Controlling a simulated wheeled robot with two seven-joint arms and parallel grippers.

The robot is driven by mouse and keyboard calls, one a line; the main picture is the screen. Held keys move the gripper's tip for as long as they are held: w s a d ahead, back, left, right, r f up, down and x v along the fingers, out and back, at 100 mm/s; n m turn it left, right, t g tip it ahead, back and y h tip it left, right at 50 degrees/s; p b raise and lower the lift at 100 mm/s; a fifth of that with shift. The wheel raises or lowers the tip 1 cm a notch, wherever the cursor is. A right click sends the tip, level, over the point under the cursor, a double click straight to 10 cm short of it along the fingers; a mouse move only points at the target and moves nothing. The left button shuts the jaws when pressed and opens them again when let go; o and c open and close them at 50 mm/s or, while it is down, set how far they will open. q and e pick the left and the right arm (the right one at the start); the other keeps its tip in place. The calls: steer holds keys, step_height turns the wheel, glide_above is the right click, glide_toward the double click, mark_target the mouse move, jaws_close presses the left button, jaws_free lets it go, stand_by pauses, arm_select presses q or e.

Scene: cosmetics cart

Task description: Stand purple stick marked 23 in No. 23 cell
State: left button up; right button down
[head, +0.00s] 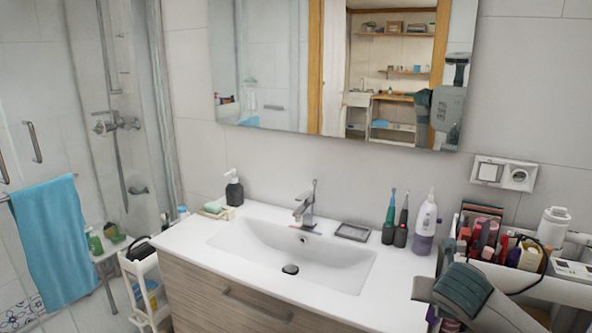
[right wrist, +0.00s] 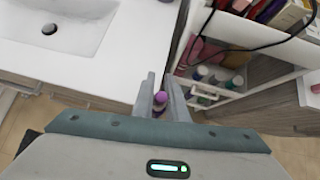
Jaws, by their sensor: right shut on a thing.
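In the right wrist view my right gripper (right wrist: 160,84) is shut on a purple stick (right wrist: 160,98), whose rounded purple end shows between the two fingers. No number is readable on the stick. The gripper hangs by the counter's right edge, beside the cosmetics cart. In the head view my right arm hides the fingers and the stick. The white cart (head: 565,290) stands at the right, with several pink, red and dark cosmetics (head: 482,240) crowded in its top tray. I cannot make out the No. 23 cell. My left gripper is not in view.
The white counter (head: 395,280) has a sink (head: 290,256), a faucet (head: 306,205), a grey dish (head: 352,231), two electric toothbrushes (head: 401,225) and a white-purple bottle (head: 425,225). A black cable (right wrist: 245,48) loops over the cart. Bottles (right wrist: 222,75) stand on its lower shelf.

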steer(key=s+a+r+n+y, duration=0.1)
steer(key=a+r+n+y, duration=0.2)
steer(key=a+r, duration=1)
steer(key=a+n, duration=0.1)
steer(key=a, duration=0.2)
steer(key=shift+r+n+t+y, duration=0.15)
steer(key=shift+n+t+y, duration=0.15)
steer(key=shift+n+t, duration=0.1)
steer(key=shift+r, duration=0.1)
steer(key=shift+d, duration=0.1)
